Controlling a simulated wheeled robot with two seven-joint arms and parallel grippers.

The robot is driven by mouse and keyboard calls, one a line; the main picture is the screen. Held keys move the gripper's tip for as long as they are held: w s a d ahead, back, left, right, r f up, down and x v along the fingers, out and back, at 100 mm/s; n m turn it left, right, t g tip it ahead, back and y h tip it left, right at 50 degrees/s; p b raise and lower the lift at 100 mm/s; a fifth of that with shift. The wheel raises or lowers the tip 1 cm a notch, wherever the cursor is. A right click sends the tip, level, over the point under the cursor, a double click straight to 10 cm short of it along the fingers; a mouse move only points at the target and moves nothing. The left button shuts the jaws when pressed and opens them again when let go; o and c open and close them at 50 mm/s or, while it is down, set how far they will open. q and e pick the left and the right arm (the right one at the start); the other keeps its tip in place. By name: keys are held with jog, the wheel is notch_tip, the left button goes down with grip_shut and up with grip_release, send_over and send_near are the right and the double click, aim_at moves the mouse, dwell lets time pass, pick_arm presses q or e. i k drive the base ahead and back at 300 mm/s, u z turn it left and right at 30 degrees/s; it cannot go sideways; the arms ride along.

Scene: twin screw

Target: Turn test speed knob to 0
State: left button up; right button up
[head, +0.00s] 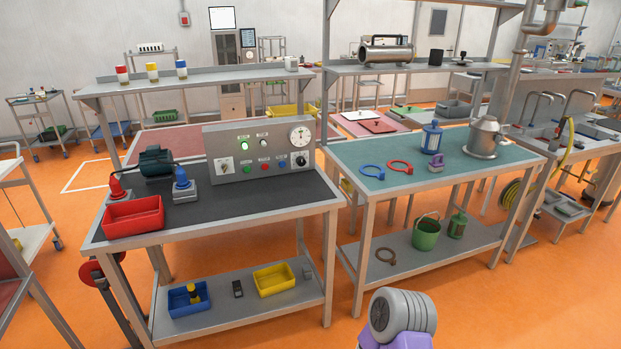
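A grey control panel (260,150) stands at the back of the left workbench. A round dark knob (301,160) sits at its right end, below a white dial gauge (300,135). A second dark knob on a pale plate (224,165) sits at its lower left. The labels and pointer settings are too small to read, so I cannot tell which is the test speed knob. Neither gripper shows; a grey and purple part at the bottom centre appears to be mine, away from the panel.
The left workbench (240,216) holds a red bin (132,217), a dark motor (155,162) and red and blue-topped devices. Its front right top is clear. A green-topped bench (440,165) with rings, a lantern and a metal pot stands to the right. Orange floor is open in front.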

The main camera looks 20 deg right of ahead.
aim_at(301, 161)
jog(key=u, duration=0.1)
jog(key=k, duration=0.5)
jog(key=z, duration=1)
jog(key=i, duration=1.05)
jog(key=u, duration=0.6)
jog(key=i, duration=0.8)
jog(key=u, duration=0.75)
